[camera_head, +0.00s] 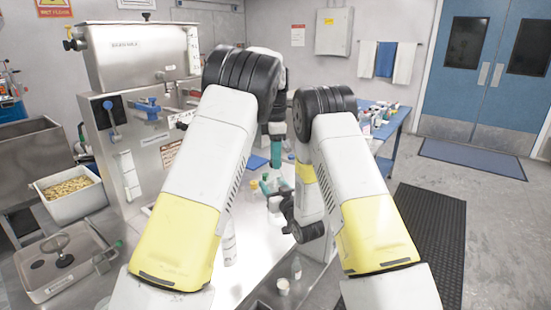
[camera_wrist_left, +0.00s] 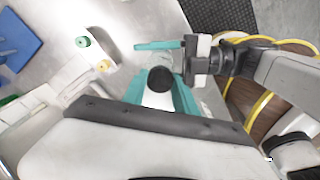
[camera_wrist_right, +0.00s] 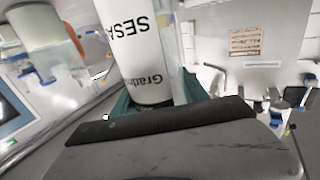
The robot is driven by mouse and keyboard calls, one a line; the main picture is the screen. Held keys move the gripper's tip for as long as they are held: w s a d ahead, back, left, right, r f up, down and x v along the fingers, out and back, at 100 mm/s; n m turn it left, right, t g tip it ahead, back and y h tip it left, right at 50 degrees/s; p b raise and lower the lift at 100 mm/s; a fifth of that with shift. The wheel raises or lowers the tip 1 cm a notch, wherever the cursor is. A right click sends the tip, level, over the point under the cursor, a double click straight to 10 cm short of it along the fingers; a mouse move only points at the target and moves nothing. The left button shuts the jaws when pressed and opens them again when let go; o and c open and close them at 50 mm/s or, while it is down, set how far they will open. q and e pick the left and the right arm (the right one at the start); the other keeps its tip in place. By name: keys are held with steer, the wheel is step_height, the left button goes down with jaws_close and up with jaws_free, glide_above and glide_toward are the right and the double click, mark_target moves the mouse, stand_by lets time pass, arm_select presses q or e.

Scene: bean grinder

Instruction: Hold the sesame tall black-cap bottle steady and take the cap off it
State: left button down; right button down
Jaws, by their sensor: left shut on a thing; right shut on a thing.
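The sesame bottle (camera_wrist_right: 138,45) is white with black lettering, seen upside down in the right wrist view. My right gripper (camera_wrist_right: 156,98) is shut around its body with teal fingers. The black cap (camera_wrist_left: 160,79) shows from above in the left wrist view, between the teal fingers of my left gripper (camera_wrist_left: 168,94), shut on it. My right gripper comes in from the right there, just beside the cap. In the head view my left gripper (camera_head: 275,183) is small and partly hidden between my arms. Whether the cap still touches the bottle neck is hidden.
A green-capped bottle (camera_wrist_left: 83,42) and a yellow-capped bottle (camera_wrist_left: 103,66) stand close by on the bench. A blue mat (camera_wrist_left: 15,40) lies farther off. The steel machine (camera_head: 140,140) and a white tub of beans (camera_head: 72,193) stand at the left.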

arm_select(q)
steer(key=shift+r, duration=0.2)
stand_by(0.6)
steer(key=shift+r, duration=0.9)
steer(key=shift+r, duration=2)
arm_select(e)
steer(key=shift+c, duration=2.4)
jaws_free()
